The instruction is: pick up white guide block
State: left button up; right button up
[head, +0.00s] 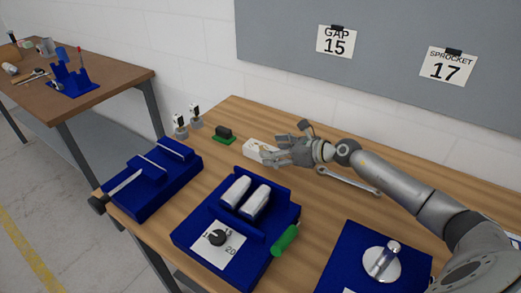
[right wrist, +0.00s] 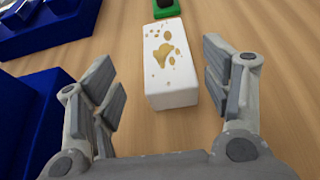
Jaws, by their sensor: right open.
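The white guide block (head: 258,151) lies on the wooden table in the head view, with yellow-brown stains on its top. In the right wrist view the block (right wrist: 169,72) lies lengthwise in front of my gripper, its near end between the level of the fingertips. My right gripper (head: 281,153) is at the block's right side in the head view and hides part of it. In the right wrist view my right gripper (right wrist: 163,80) is open and empty, one finger on each side of the block, with gaps to both. My left gripper is not in view.
A green-based dark part (head: 224,135) sits just beyond the block. A blue fixture (head: 190,232) with two white blocks, another blue fixture (head: 140,195) and a blue tray (head: 340,262) with a metal part stand nearer. A wrench (head: 350,180) lies right of the gripper.

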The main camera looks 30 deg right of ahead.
aim_at(261, 147)
jog(key=shift+w+a+f, duration=0.15)
jog(key=shift+w, duration=0.2)
jog(key=x, duration=0.2)
jog(key=p+x, duration=0.1)
jog(key=x, duration=0.1)
jog(key=shift+w, duration=0.4)
jog(key=shift+w+f, duration=0.2)
jog(key=shift+w, duration=0.15)
jog(key=shift+s, duration=0.1)
jog(key=shift+c, duration=0.8)
jog(key=c, duration=1.1)
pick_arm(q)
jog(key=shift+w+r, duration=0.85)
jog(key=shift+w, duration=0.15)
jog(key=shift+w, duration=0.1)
pick_arm(e)
jog(key=shift+r, duration=0.15)
